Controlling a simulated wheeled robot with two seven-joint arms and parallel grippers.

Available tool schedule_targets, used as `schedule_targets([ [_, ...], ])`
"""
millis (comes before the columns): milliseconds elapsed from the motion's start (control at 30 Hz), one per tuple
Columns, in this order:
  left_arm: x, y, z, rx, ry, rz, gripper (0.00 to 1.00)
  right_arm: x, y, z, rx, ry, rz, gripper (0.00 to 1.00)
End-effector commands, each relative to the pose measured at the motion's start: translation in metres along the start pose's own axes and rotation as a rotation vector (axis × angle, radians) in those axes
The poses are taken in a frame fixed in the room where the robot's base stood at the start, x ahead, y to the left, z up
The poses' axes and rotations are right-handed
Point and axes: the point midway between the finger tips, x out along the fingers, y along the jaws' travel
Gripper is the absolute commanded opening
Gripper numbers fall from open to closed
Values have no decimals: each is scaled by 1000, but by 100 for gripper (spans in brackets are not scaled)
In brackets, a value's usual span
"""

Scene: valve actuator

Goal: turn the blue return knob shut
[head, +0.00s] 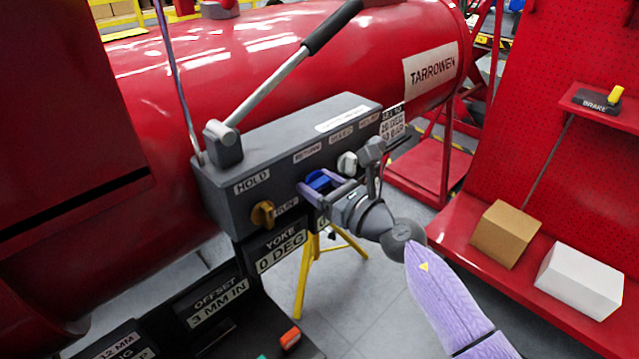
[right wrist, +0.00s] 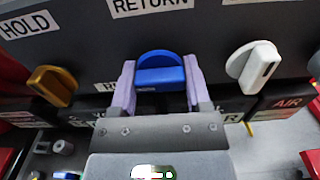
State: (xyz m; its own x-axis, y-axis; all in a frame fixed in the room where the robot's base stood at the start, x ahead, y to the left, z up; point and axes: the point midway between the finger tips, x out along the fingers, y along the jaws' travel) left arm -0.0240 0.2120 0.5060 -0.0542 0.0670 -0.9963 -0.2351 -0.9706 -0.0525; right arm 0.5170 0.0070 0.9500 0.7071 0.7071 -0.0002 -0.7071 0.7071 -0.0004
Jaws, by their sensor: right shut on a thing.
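The blue return knob (head: 319,181) sits on the front of the grey valve box (head: 296,135), below the RETURN label. In the right wrist view the blue knob (right wrist: 158,72) has its grip bar lying about level across the picture. My right gripper (head: 322,190) is at the knob, and in the right wrist view its two purple fingers (right wrist: 158,88) stand on either side of the bar, shut on it. The gripper hides part of the knob's lower face in the head view. My left gripper is not in view.
A yellow-brown knob (head: 263,214) is left of the blue one and a white knob (head: 347,163) is right of it. A long lever (head: 290,80) rises from the box. A red tank (head: 250,60) lies behind. Boxes (head: 506,234) stand on a red shelf at right.

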Motion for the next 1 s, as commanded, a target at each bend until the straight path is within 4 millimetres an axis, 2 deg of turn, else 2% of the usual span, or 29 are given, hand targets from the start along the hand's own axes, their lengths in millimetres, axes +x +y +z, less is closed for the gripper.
schedule_targets([
  [33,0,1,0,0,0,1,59,0,0,0,0,0,0,8],
  [67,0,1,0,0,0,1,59,0,0,0,0,0,0,3],
  [467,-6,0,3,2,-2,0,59,0,0,1,98,1,0,3],
  [1000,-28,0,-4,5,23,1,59,0,0,2,583,1,-1,3],
])
